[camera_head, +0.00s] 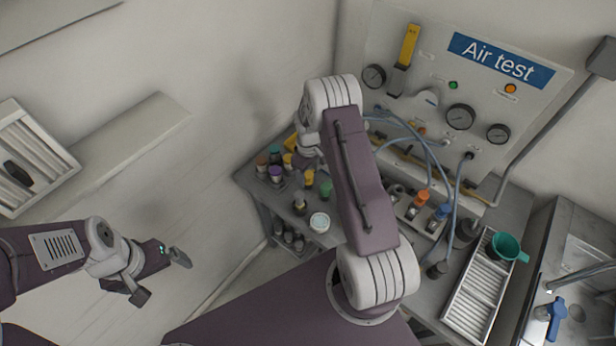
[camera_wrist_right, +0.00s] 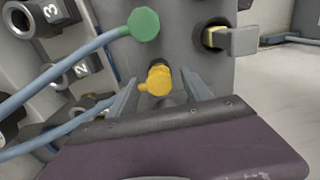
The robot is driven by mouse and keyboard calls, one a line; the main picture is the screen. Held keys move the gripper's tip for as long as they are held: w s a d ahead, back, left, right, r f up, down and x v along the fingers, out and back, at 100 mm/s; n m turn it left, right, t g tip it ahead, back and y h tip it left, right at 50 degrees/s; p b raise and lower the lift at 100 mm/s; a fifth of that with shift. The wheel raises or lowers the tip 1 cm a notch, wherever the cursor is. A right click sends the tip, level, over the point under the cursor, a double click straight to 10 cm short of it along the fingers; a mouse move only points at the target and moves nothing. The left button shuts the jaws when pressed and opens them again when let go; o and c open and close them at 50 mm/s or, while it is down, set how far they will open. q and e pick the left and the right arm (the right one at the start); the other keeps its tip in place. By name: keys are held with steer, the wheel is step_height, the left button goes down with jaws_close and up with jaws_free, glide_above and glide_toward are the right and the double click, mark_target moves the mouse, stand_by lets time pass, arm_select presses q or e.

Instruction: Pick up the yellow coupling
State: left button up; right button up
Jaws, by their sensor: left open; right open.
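The yellow coupling (camera_wrist_right: 157,80) sits on the face of a grey block in the right wrist view, with a small tab to its lower left. My right gripper (camera_wrist_right: 160,90) is open, with one finger to each side of the coupling. I cannot tell whether either finger touches it. In the head view my right arm hides most of that gripper, and I cannot single out the coupling among several yellow items there. My left gripper (camera_head: 160,272) is open and empty at the lower left, away from the bench.
A green cap (camera_wrist_right: 144,24) with a blue hose is just above the coupling. Numbered ports (camera_wrist_right: 82,70) are at left and a grey latch (camera_wrist_right: 238,40) at right. The bench holds several coloured caps, a slatted tray (camera_head: 470,300) and a green funnel (camera_head: 505,246).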

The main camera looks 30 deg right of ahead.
steer(key=shift+f, duration=0.6)
jaws_close()
steer(key=shift+r, duration=0.15)
